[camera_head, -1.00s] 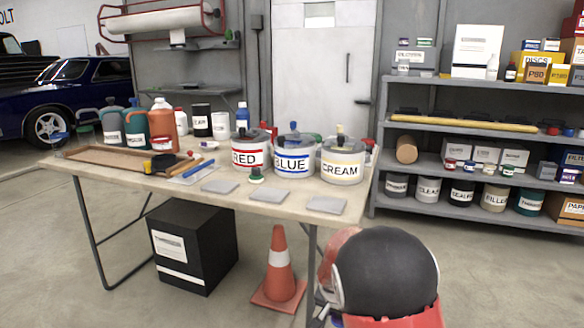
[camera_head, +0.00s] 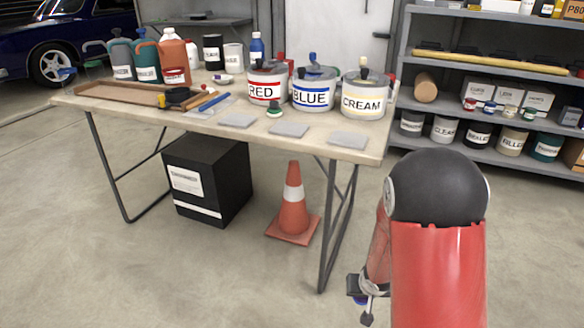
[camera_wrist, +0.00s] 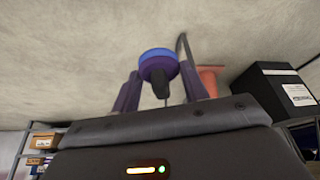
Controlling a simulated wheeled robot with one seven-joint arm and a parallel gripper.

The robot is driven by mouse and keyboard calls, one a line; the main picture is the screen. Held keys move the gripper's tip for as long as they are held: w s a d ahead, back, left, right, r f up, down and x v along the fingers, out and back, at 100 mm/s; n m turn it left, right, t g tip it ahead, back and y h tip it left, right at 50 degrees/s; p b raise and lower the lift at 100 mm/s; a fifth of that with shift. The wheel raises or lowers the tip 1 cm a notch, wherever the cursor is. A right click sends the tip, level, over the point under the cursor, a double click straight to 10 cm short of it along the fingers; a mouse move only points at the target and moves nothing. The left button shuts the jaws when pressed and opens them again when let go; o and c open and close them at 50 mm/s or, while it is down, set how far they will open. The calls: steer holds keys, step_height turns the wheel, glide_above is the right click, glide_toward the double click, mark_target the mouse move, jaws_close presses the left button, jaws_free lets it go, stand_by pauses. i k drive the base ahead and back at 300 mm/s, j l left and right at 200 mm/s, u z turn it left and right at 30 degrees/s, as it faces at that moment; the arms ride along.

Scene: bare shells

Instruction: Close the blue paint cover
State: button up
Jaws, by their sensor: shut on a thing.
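My gripper (camera_wrist: 166,90) is shut on a round blue cover with a dark knob (camera_wrist: 157,60), seen between its fingers in the wrist view. In the head view my gripper (camera_head: 362,288) is low, to the right of the table and well below its top. A bit of blue shows at its tip. The white can labelled BLUE (camera_head: 313,92) stands upright on the table between the RED can (camera_head: 267,85) and the CREAM can (camera_head: 363,98). Its top has a blue piece sticking up, and I cannot tell whether its opening is covered. My gripper is apart from all the cans.
The table (camera_head: 190,122) holds grey squares, a green piece with a dark knob (camera_head: 275,110), a tray and bottles. A black box (camera_head: 208,180) and an orange cone (camera_head: 293,205) stand underneath. Loaded shelves (camera_head: 480,85) stand at the right. Open floor lies in front.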

mark_target(301, 71)
steer(key=i+j+z, duration=0.1)
steer(key=j+z, duration=0.4)
steer(key=j, duration=0.6)
steer(key=j+z, duration=0.45)
steer(key=j, duration=0.65)
